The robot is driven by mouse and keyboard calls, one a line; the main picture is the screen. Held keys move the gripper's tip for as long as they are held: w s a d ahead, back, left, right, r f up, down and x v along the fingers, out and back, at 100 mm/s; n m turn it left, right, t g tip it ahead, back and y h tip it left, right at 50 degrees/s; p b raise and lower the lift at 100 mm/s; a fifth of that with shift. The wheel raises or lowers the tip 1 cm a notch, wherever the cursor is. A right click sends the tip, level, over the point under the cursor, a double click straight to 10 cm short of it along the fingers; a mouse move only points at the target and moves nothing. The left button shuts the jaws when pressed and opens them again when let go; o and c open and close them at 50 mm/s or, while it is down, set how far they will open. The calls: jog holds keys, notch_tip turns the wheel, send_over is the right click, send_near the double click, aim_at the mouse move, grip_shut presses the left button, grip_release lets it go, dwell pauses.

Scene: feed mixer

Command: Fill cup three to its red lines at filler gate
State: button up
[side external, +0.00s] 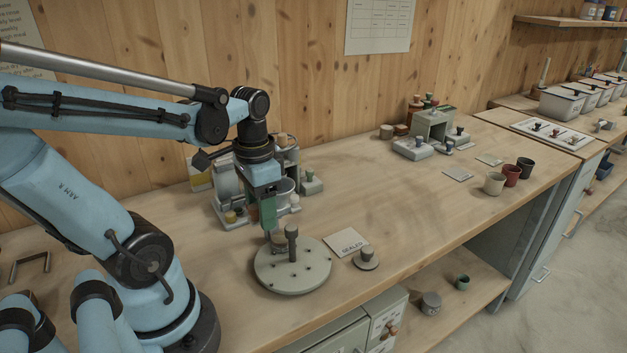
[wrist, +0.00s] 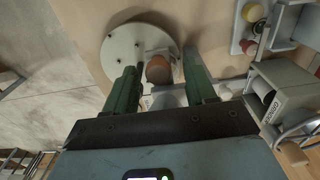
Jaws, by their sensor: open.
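My gripper (side external: 268,230) is open and points down at the back edge of a round grey plate (side external: 300,279) with a dark upright post. In the wrist view, its two green fingers (wrist: 160,66) stand on either side of a brown round-topped piece (wrist: 159,70); I cannot tell whether they touch it. The plate also shows in the wrist view (wrist: 121,48). A grey apparatus with a metal vessel (side external: 285,190) stands behind my gripper, partly hidden by it. Cream (side external: 494,183), red (side external: 511,175) and black (side external: 525,168) cups stand far right. No cup number or red line is readable.
A card marked SEALED (side external: 345,243) and a knobbed disc (side external: 366,263) lie right of the plate. A green-grey device (side external: 433,125) stands at the back. The middle of the bench is clear. A small dark cup (side external: 463,283) sits on the lower shelf.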

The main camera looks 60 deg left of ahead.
jog(key=shift+r, duration=0.1)
jog(key=shift+r, duration=2.9)
jog(key=shift+s, duration=0.1)
jog(key=w+d+f+t, duration=0.2)
jog(key=w+d+t, duration=0.5)
jog(key=w+d, duration=0.1)
jog(key=shift+d+f, duration=0.4)
jog(key=shift+d, duration=0.1)
